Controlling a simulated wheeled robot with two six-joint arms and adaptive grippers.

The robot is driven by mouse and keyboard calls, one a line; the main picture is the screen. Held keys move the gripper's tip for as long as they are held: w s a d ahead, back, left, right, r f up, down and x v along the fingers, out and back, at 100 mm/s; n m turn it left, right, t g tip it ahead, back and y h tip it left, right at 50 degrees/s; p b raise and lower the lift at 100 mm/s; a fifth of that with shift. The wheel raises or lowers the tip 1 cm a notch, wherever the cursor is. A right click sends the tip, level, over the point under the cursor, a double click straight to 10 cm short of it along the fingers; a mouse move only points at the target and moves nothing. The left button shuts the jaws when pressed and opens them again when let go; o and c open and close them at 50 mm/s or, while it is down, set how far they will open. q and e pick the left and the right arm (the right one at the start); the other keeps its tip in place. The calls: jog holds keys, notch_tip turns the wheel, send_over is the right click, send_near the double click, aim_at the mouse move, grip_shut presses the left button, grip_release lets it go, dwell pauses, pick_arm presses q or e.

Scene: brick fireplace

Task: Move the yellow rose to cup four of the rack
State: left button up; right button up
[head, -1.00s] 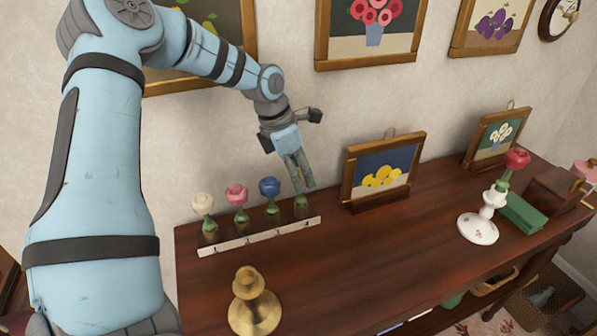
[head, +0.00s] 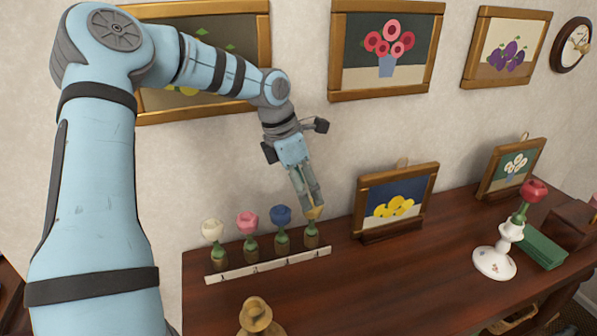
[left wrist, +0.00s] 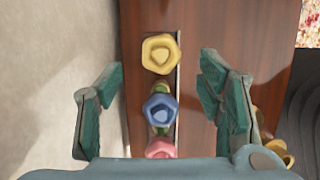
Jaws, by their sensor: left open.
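The yellow rose (head: 315,213) stands in cup four (head: 311,241), the right-end cup of the rack (head: 268,266). In the left wrist view the yellow rose (left wrist: 160,54) lies in line with the blue rose (left wrist: 160,108) and pink rose (left wrist: 160,149). My left gripper (head: 309,203) is just above cup four, pointing down. In the wrist view the fingers of my left gripper (left wrist: 162,68) are wide apart, clear of the yellow rose on both sides. The head view hides part of the rose behind the fingers. My right gripper is not in view.
A white rose (head: 213,231) fills the rack's left-end cup. A framed lemon picture (head: 396,204) stands right of the rack. A brass candlestick (head: 256,318) is in front. A red rose (head: 534,191) stands in a white holder (head: 495,262) at right.

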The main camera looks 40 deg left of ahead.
pick_arm(q)
jog(key=v, duration=0.7)
